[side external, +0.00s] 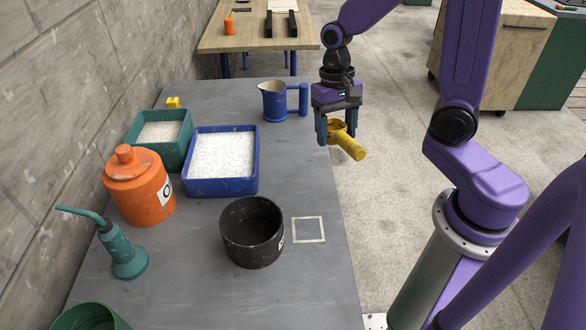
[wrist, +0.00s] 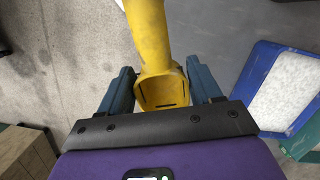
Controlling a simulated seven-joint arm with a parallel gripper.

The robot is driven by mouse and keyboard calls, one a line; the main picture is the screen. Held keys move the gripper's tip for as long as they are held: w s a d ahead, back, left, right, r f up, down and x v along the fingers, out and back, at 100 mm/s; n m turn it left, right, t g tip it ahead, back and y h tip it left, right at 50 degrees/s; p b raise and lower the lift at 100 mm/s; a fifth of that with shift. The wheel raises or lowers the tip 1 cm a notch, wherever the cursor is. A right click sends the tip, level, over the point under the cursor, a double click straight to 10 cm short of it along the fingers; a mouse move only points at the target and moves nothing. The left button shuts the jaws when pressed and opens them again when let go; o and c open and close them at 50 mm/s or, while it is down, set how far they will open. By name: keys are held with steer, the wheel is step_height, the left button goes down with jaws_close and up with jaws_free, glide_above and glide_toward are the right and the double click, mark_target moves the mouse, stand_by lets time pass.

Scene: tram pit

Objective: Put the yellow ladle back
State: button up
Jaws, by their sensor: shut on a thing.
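The yellow ladle (side external: 349,145) is held between the blue fingers of my gripper (side external: 337,134), just beyond the right edge of the grey table (side external: 185,295). Its thick handle points down and to the right in the side view. In the wrist view the ladle (wrist: 151,50) lies between the two fingers of my gripper (wrist: 163,90), with its scoop end close to the gripper and its handle running up the picture. A pale square outline (side external: 323,229) is marked on the table, and it is empty.
A black pot (side external: 252,246) stands left of the square. A blue tray (side external: 222,191) and a green tray (side external: 139,121) hold white grains. An orange canister (side external: 139,198), green oil can (side external: 128,262) and blue jug (side external: 273,107) also stand there.

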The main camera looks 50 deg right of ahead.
mark_target(352, 142)
steer(key=s+m, duration=0.1)
steer(key=s+a+r+t, duration=0.1)
steer(key=s+a+m, duration=0.1)
steer(key=s, duration=0.1)
steer(key=shift+s+a+r+m, duration=0.1)
steer(key=shift+a+r+m, duration=0.15)
steer(key=shift+m, duration=0.05)
steer(key=shift+s+a+r+m+t+h, duration=0.1)
steer(key=shift+s+a+m+t+h, duration=0.15)
steer(key=shift+s, duration=0.2)
steer(key=shift+s+r+m+t+h, duration=0.1)
steer(key=shift+s+m+t+h, duration=0.05)
steer(key=shift+s+m, duration=0.25)
steer(key=w+f, duration=0.3)
steer(key=w, duration=0.1)
steer(key=w+a+f, duration=0.1)
steer(key=w+f, duration=0.2)
steer(key=w, duration=0.1)
steer(key=w+a+f, duration=0.1)
steer(key=w+f, duration=0.2)
steer(key=w, duration=0.2)
steer(key=shift+w+f, duration=0.15)
steer(key=shift+f, duration=0.05)
steer(key=shift+w+a+f, duration=0.1)
steer(key=shift+w+f, duration=0.05)
steer(key=shift+f, duration=0.7)
steer(key=shift+w+f, duration=0.15)
steer(key=shift+f, duration=0.65)
